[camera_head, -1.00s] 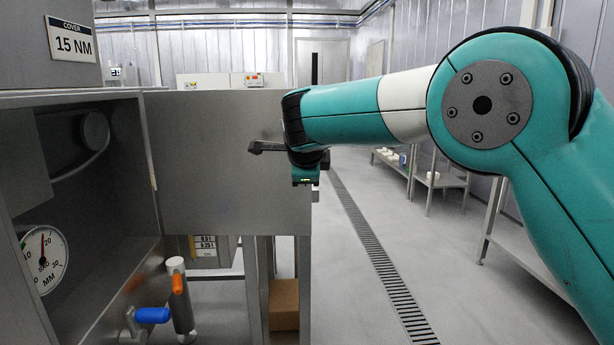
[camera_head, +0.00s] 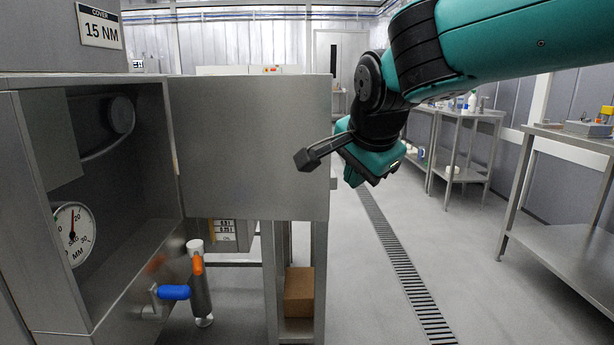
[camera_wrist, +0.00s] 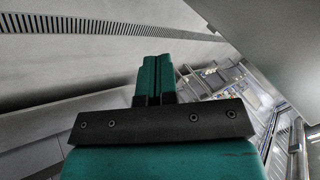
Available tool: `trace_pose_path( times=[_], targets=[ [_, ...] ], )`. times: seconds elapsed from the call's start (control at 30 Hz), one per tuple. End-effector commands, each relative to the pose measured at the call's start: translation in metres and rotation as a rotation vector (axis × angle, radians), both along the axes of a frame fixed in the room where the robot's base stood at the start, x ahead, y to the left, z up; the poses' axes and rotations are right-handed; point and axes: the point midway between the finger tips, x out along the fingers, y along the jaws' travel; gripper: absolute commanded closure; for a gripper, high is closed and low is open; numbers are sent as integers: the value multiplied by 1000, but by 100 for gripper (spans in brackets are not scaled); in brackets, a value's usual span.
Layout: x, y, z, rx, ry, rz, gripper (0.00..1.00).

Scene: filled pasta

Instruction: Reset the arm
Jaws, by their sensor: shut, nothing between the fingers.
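My gripper (camera_wrist: 157,62) shows in the wrist view with its two teal fingers together and nothing between them. In the head view my gripper (camera_head: 368,172) hangs at the end of my teal arm, just right of the open metal door panel (camera_head: 250,145). It points down over the floor, and its fingertips are hard to make out there. Whether it touches the panel cannot be told.
An open machine housing with a dial gauge (camera_head: 73,234) stands at the left. A blue-handled valve (camera_head: 174,292) sits below. A cardboard box (camera_head: 299,291) lies on a low shelf. Steel tables (camera_head: 560,150) line the right; the floor around the drain (camera_head: 400,265) is clear.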

Motion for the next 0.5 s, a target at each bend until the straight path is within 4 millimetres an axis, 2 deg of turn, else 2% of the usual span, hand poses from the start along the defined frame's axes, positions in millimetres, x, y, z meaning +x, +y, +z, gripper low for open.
trace_pose_path(
  times=[0.03,0.2,0.5],
  targets=[
    [-28,-18,-12,-69,53,161,100],
    [-126,-47,-56,-217,172,747,100],
    [-268,-61,-101,-223,158,1462,100]
  ],
)
